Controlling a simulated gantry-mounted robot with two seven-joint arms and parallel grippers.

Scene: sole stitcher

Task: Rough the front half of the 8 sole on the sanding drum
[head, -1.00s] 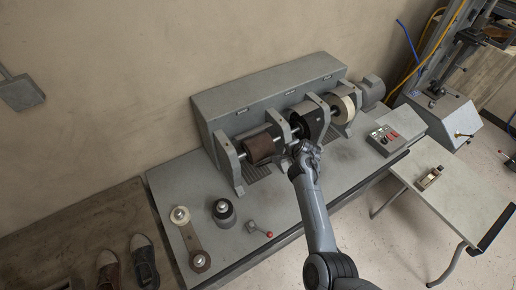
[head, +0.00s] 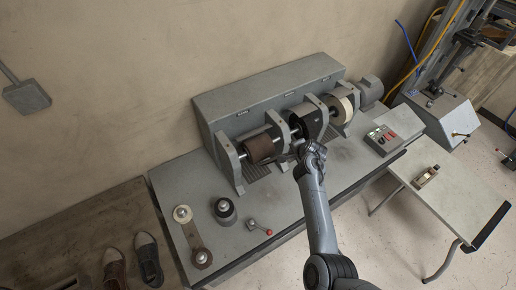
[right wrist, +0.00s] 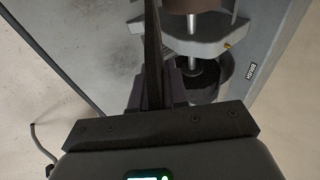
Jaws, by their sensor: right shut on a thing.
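The brown sanding drum (head: 258,148) sits on the left of the bench machine's shaft in the head view. Part of a brown drum (right wrist: 200,5) shows at the top of the right wrist view. My right gripper (head: 313,150) is in front of the machine, to the right of the drum and just below the black wheel. In the right wrist view it is shut on a thin dark piece (right wrist: 153,45) seen edge-on, which looks like the sole. Its marking cannot be read. The piece looks apart from the drum. My left gripper is not in view.
The black wheel (head: 308,124) and a cream wheel (head: 338,108) share the shaft, between grey brackets. A control box (head: 382,140) stands to the right. A dark round pot (head: 225,210), a red-knobbed lever (head: 260,227) and a belt on two rollers (head: 191,236) occupy the bench's left part.

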